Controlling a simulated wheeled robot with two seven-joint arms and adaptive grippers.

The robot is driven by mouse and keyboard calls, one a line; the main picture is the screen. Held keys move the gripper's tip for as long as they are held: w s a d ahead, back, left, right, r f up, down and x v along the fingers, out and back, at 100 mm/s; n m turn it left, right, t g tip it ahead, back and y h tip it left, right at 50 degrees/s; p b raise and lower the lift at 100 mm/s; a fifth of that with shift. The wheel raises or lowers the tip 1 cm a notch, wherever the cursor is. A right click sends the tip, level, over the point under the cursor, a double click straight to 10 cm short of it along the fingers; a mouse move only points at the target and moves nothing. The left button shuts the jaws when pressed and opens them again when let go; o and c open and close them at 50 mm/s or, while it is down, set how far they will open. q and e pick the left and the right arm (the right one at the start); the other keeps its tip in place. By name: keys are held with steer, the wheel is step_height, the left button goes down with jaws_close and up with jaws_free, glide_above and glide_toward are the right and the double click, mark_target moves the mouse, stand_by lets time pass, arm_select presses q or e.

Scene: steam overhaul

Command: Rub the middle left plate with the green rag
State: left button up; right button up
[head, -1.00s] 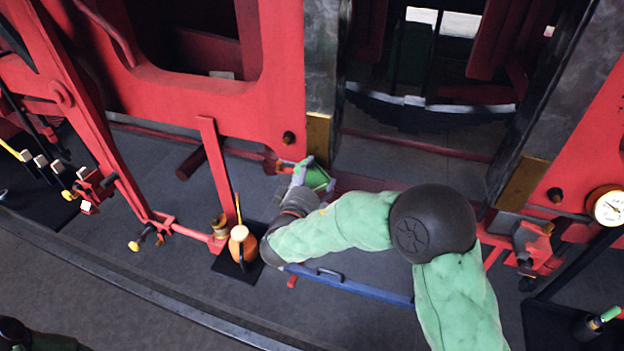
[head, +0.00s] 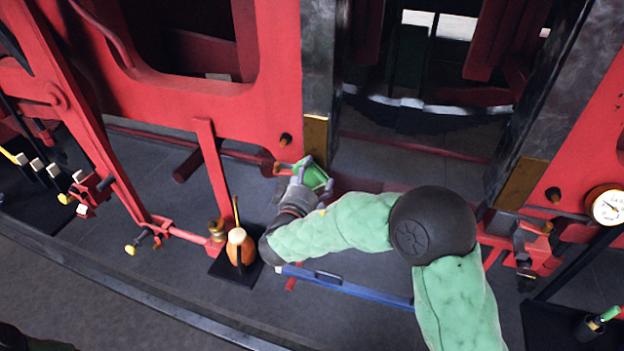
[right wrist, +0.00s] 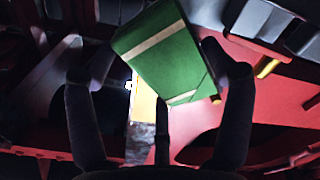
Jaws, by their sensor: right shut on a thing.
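My right gripper (head: 308,177) is shut on the green rag (head: 315,177), just below the left of two brass-coloured plates. In the right wrist view the rag (right wrist: 165,52) looks like a folded green pad with pale stripes, between the gripper's fingers (right wrist: 158,68). The left brass plate (head: 316,135) is at the foot of a grey upright. In the right wrist view a yellowish patch of it (right wrist: 144,100) shows beyond the rag. I cannot tell whether the rag touches it. The other brass plate (head: 523,184) is farther right. My left gripper is not in view.
An oil can (head: 241,247) stands on a dark pad left of my right arm. A blue bar (head: 350,287) lies below that arm. A pressure gauge (head: 606,206) is at the right edge. Red frame parts (head: 210,165) and rods surround the plate. Grey floor is open at the lower left.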

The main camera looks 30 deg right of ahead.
mark_target(318, 155)
steer(key=shift+w+d+b, duration=0.4)
steer(key=shift+d+b, duration=0.1)
steer(key=shift+r, duration=0.1)
steer(key=shift+a+r, duration=0.1)
steer(key=shift+r, duration=1.8)
steer(key=shift+b, duration=1.2)
step_height(318, 155, down, 4)
steer(key=b, duration=0.6)
